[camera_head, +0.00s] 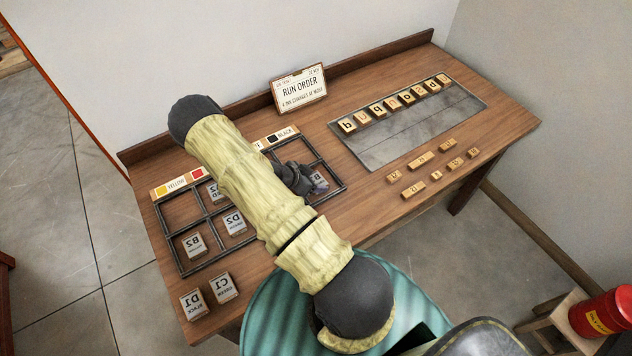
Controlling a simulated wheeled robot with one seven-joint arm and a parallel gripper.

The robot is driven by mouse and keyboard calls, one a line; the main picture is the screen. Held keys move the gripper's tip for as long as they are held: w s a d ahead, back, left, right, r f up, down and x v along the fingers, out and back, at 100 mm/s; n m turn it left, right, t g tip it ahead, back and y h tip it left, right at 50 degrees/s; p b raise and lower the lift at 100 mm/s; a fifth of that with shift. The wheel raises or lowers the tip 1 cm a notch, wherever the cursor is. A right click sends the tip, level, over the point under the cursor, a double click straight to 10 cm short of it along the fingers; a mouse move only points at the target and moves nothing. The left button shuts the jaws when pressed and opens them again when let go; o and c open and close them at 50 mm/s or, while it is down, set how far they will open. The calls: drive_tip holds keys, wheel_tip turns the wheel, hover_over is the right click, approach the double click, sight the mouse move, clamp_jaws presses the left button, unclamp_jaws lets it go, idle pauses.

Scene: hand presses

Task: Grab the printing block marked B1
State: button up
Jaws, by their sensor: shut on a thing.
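My gripper (298,178) is over the right-hand dark frame (342,180) on the wooden table. It is shut on a pale printing block (320,184), which shows at the fingers' right side. The fingers cover much of this block and its mark is too small to read surely. Other pale blocks with mirrored marks are at the left: B2 (194,245) and D2 (235,222) in the left-hand frame, another block (214,193) near the arm, and D1 (193,304) and C1 (223,287) at the table's front left.
A metal tray (400,145) holds a row of wooden letter blocks (391,103). Several loose wooden pieces (421,160) lie in front of it. A RUN ORDER sign (299,88) stands at the back. My arm hides the middle of the table. A red can (601,312) stands off the table.

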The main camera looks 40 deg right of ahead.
drive_tip(key=shift+r, duration=0.1)
drive_tip(key=shift+w+r, duration=0.15)
drive_tip(key=shift+r, duration=0.45)
wheel_tip(320, 180, up, 9)
drive_tip(key=shift+f+b, duration=0.2)
drive_tip(key=shift+b, duration=0.25)
